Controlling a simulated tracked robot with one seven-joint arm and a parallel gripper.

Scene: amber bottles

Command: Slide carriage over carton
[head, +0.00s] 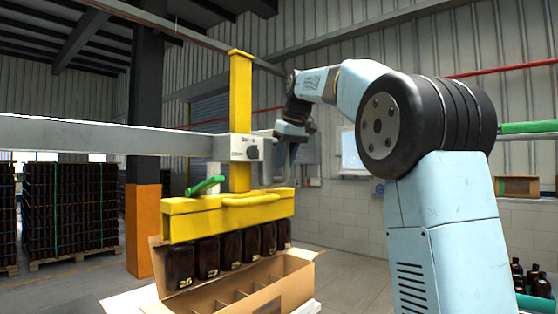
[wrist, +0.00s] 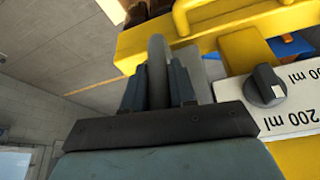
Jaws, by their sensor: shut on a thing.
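The carriage (head: 241,147) is a pale block with a dark knob on a grey horizontal rail, with a yellow upright post through it. A yellow head beam (head: 180,224) hangs below, with a row of several dark amber bottles (head: 207,258) under it. The open cardboard carton (head: 290,283) with dividers stands below; the bottles hang at its far side, and I cannot tell their exact offset from the cells. My gripper (wrist: 157,88) is shut on a grey upright handle (wrist: 157,55) beside the carriage. In the head view my gripper (head: 285,155) is small and partly hidden.
A dark and orange column (head: 143,230) stands behind left. Stacked bottle pallets (head: 70,205) are far left. More bottles (head: 530,280) stand at lower right. Floor right of the carton looks clear.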

